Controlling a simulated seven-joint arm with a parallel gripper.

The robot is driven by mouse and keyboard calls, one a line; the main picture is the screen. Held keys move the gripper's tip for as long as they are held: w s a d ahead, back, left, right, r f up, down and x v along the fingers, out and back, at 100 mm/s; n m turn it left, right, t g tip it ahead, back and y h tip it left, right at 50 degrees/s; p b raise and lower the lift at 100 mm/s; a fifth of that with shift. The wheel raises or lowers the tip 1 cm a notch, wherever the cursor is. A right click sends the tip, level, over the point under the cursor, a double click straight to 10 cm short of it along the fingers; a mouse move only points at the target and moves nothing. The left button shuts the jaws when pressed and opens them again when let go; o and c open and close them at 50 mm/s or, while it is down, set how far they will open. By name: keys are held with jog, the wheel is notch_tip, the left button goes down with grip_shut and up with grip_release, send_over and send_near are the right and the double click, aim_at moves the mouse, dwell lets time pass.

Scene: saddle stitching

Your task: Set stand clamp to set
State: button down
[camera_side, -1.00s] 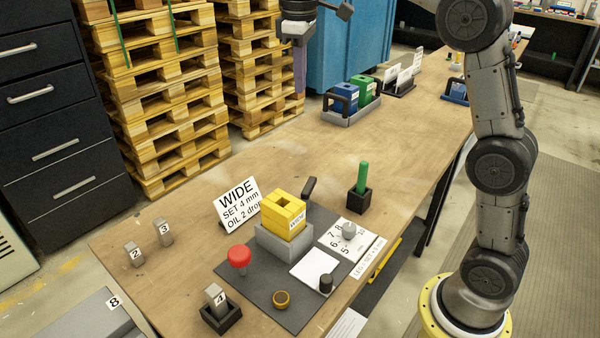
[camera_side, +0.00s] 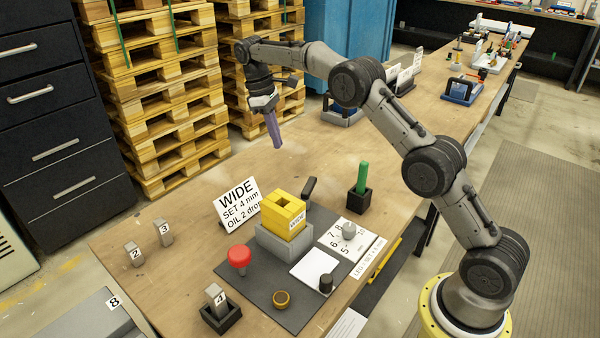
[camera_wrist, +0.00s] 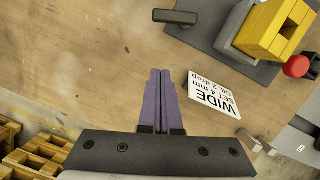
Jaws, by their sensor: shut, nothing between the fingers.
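The stand is a grey block (camera_side: 283,243) on a dark mat, with a yellow block (camera_side: 284,214) labelled WIDE on top. A dark lever (camera_side: 309,187), which looks like the stand clamp's handle, rises beside it at the back right; it also shows in the wrist view (camera_wrist: 234,25). Whether the clamp is set cannot be told. My gripper (camera_side: 279,147) is in the air above the table, behind and apart from the stand. Its purple fingers (camera_wrist: 161,72) are together and empty.
A sign (camera_side: 237,204) reads WIDE, SET 4 mm, OIL 2 drop. A red knob (camera_side: 239,256), numbered dial (camera_side: 348,229) and green rod in a black holder (camera_side: 362,177) stand around the stand.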

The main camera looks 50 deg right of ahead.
aim_at(309, 187)
jog(key=x, duration=0.9)
jog(key=shift+s+f, duration=0.15)
jog(key=shift+s+d+f, duration=0.15)
jog(key=shift+s+d, duration=0.1)
jog(key=shift+s, duration=0.35)
jog(key=shift+s+d+f, duration=0.15)
jog(key=shift+s+d, duration=0.05)
jog(key=shift+s, duration=0.45)
jog(key=shift+s+d, duration=0.25)
jog(key=shift+s, duration=0.4)
